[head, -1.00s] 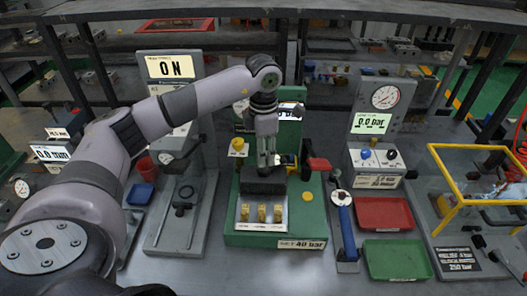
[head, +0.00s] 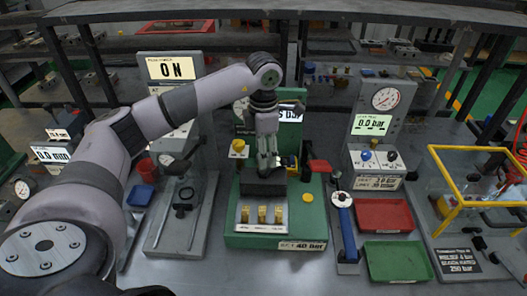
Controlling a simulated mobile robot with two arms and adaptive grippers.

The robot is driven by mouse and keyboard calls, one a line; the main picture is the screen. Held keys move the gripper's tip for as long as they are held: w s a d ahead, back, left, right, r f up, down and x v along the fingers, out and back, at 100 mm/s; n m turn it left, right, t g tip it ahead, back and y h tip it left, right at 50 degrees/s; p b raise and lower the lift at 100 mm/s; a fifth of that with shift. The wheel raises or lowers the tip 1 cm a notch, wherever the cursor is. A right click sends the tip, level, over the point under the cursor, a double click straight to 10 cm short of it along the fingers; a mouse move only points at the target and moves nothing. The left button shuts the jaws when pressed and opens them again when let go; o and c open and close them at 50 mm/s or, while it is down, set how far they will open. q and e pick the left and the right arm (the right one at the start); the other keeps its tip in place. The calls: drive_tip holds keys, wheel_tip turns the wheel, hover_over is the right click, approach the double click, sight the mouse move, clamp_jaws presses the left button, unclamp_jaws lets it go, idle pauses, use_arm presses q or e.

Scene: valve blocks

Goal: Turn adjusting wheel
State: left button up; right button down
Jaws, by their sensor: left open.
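A green valve station (head: 310,225) stands in the middle of the bench, with a dark block (head: 264,187) on it and a label reading "SET 40 bar" on its front. My left gripper (head: 268,172) points down over the dark block, open. Whether its fingertips touch anything is too small to tell. I cannot make out an adjusting wheel for certain; the gripper covers part of the block's top. The station's display (head: 290,115) is partly hidden behind my wrist, so its full reading does not show. My right gripper is not in view.
A red lever handle (head: 320,166) sticks out right of the gripper. A yellow knob (head: 238,147) stands to its left. Brass pieces (head: 262,214) sit in front.

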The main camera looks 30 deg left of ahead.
use_arm(q)
wheel_tip(320, 180, up, 11)
drive_tip(key=shift+r, duration=0.15)
idle(0.7)
